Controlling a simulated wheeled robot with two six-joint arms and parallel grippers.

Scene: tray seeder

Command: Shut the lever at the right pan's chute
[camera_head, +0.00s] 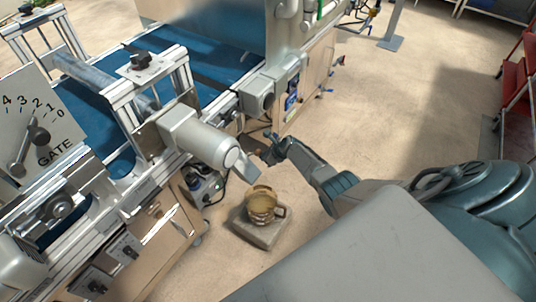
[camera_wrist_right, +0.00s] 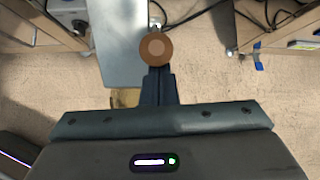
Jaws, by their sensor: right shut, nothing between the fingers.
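My right gripper (camera_head: 275,148) reaches in from the right to the end of the grey cylindrical housing on the machine's side. It is shut with nothing between its fingers. In the right wrist view, the shut fingers (camera_wrist_right: 158,88) point at a round brown knob (camera_wrist_right: 156,48), which looks like the lever's end. The knob lies in front of the fingertips; I cannot tell whether they touch. A flat grey chute plate (camera_wrist_right: 121,40) is just left of the knob, and it also shows in the head view (camera_head: 247,170). The lever's arm is mostly hidden. My left gripper is not in view.
A brownish pan with a handle (camera_head: 263,205) stands on a grey block (camera_head: 258,230) on the floor below the chute. A gate dial (camera_head: 35,130) and a blue belt (camera_head: 205,60) are on the machine.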

